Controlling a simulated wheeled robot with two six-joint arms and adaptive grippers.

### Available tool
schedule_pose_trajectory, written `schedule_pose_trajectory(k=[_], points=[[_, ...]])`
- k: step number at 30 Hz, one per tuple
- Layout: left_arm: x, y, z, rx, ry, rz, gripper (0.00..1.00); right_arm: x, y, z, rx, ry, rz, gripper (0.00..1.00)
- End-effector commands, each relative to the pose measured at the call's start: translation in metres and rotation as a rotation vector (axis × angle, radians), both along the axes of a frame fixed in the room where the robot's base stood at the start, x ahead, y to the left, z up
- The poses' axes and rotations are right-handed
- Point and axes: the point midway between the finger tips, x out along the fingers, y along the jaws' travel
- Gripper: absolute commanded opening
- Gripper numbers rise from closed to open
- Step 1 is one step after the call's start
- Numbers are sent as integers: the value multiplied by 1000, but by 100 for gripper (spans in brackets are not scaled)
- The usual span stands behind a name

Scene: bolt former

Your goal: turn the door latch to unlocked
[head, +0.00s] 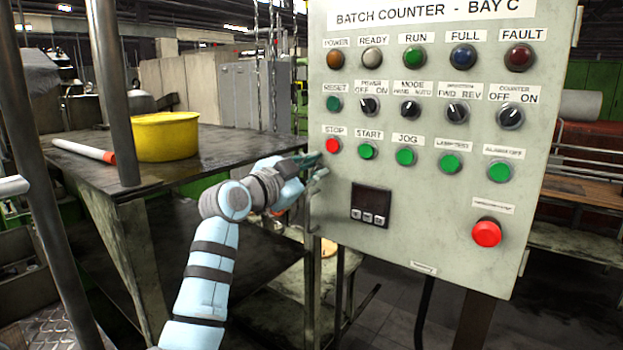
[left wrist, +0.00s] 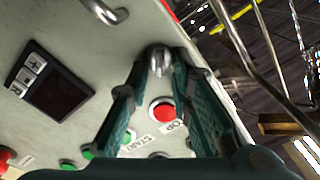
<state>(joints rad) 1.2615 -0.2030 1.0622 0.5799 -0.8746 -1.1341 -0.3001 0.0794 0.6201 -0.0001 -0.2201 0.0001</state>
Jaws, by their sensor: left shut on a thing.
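The door latch (left wrist: 158,58) is a small silver metal piece on the panel face, seen in the left wrist view between my fingertips. My left gripper (left wrist: 158,68) is shut on it, with a dark green finger on either side. In the head view my left gripper (head: 314,167) is at the left edge of the grey control panel (head: 440,250), just below and left of the red STOP button (head: 333,146). The fingers hide the latch there. I cannot tell which way the latch is turned. My right gripper is not in view.
Several buttons, switches and lamps cover the panel; the green START button (head: 367,152) is close to my gripper. A red mushroom button (head: 487,233) sits lower right. A dark table (head: 75,160) with a yellow bowl (head: 165,136) stands left, behind a metal post (head: 115,95).

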Motion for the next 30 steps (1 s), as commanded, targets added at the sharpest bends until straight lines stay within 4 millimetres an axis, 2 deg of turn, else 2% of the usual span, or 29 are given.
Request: schedule_pose_trajectory(k=[1, 12, 30], points=[[0, -1, -3, 34, -25, -1, 0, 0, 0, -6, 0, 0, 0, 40], [-2, -3, -6, 319, -230, -1, 0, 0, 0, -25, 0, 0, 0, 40], [-2, -4, -10, 683, -493, -2, 0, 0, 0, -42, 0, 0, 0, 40]])
